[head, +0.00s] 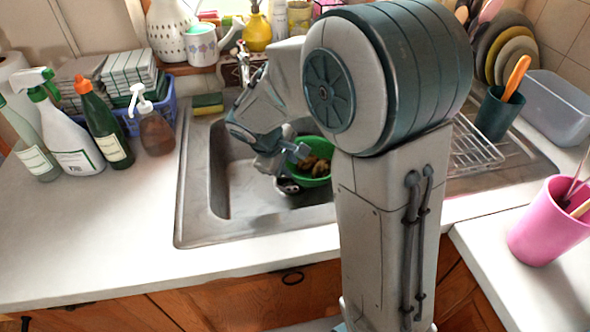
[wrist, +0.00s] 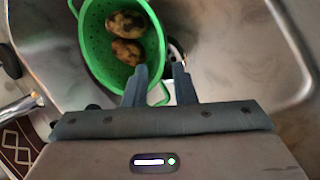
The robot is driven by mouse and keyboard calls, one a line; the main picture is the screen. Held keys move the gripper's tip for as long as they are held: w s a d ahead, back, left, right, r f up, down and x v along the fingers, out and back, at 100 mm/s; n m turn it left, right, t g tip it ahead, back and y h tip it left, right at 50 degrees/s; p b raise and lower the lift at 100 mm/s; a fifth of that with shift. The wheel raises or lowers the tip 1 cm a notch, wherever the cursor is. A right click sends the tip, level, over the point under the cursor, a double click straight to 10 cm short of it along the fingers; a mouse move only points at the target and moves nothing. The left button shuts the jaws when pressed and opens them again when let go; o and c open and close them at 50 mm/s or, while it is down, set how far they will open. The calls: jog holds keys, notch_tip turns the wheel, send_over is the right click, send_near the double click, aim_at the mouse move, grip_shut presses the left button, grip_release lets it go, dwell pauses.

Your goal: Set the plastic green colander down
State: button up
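The green plastic colander (head: 325,149) is inside the sink basin, partly hidden behind my arm. In the wrist view the colander (wrist: 95,45) is at upper left, with holes in its wall and brown potatoes (wrist: 127,50) inside. My gripper (wrist: 160,75) is at the near side of the colander. In the head view my gripper (head: 300,155) is at the colander's left rim. Whether the colander's base touches anything below is hidden.
The steel sink (head: 215,185) has open basin floor to the left. A pale and dark object (head: 288,187) lies beneath the colander's left side. Spray bottles (head: 68,135) and a soap pump (head: 155,130) stand left. A wire rack (head: 475,150) and pink cup (head: 545,225) are right.

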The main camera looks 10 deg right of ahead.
jog(key=s+d+r+m+y, duration=0.1)
jog(key=s+r+m, duration=0.1)
jog(key=s, duration=0.4)
jog(key=s+d+r+m+y, duration=0.2)
jog(key=s+m, duration=0.2)
jog(key=s, duration=0.2)
jog(key=s+d+r+m+y, duration=0.1)
jog(key=s+r+m, duration=0.1)
jog(key=s+m, duration=0.2)
jog(key=shift+s+d+r+g, duration=0.1)
jog(key=shift+s+r+g, duration=0.1)
jog(key=shift+s, duration=0.55)
jog(key=shift+s+d+r+g, duration=0.1)
jog(key=shift+s+r, duration=0.1)
jog(key=shift+s, duration=0.55)
jog(key=shift+s+a+y, duration=0.1)
jog(key=shift+s+y, duration=0.2)
jog(key=shift+s, duration=0.05)
